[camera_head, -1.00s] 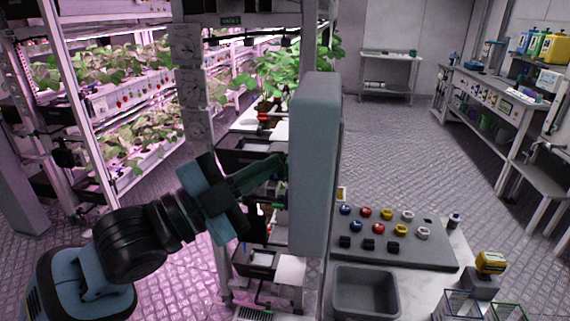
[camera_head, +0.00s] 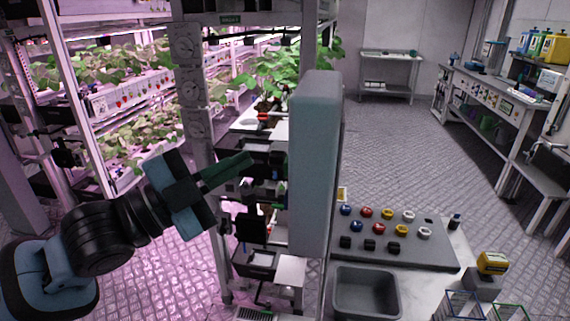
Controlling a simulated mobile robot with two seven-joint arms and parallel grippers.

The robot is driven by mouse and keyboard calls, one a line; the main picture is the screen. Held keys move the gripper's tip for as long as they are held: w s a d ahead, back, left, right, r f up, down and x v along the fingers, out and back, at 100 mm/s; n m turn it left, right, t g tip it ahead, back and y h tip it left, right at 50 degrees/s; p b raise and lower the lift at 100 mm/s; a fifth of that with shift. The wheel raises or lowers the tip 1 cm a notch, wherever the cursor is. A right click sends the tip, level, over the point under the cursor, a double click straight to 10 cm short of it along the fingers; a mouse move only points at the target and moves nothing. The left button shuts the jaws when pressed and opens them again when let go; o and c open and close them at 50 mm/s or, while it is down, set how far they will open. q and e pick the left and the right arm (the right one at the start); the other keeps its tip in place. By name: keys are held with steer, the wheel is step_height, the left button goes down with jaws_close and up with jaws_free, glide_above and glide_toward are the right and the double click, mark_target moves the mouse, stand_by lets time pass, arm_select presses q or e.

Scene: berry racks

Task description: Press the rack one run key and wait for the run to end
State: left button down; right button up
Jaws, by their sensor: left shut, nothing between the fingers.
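My left gripper (camera_head: 248,160) reaches in from the left with its dark fingers shut and empty. Its tips point right and stop a little left of the tall grey-blue box (camera_head: 316,165), with a visible gap between them. I see only the box's back and side. No run key shows in view; if it is on the box's far face, that face is hidden. A rack (camera_head: 196,150) with round gauges on its post and leafy plants stands behind the gripper. No run lamp or display can be read. My right gripper is out of view.
Right of the box is a bench with a dark board (camera_head: 385,255) of coloured caps and a grey bin (camera_head: 366,291). A yellow-topped device (camera_head: 491,262) and wire baskets stand at the lower right. The floor (camera_head: 400,150) beyond is clear.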

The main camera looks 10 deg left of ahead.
arm_select(q)
steer(key=shift+a, duration=1)
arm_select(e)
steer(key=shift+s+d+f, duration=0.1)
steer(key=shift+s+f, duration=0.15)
arm_select(q)
step_height(320, 180, down, 30)
steer(key=s+a+n+y, duration=0.25)
steer(key=n+y, duration=0.55)
steer(key=n, duration=0.5)
steer(key=s+a+f+n+g+y+p, duration=0.1)
steer(key=s+f+n+g+y, duration=0.4)
steer(key=s+f, duration=1.8)
steer(key=shift+s+a+f+n+p, duration=0.35)
steer(key=shift+s+a+n, duration=0.25)
steer(key=shift+s, duration=0.25)
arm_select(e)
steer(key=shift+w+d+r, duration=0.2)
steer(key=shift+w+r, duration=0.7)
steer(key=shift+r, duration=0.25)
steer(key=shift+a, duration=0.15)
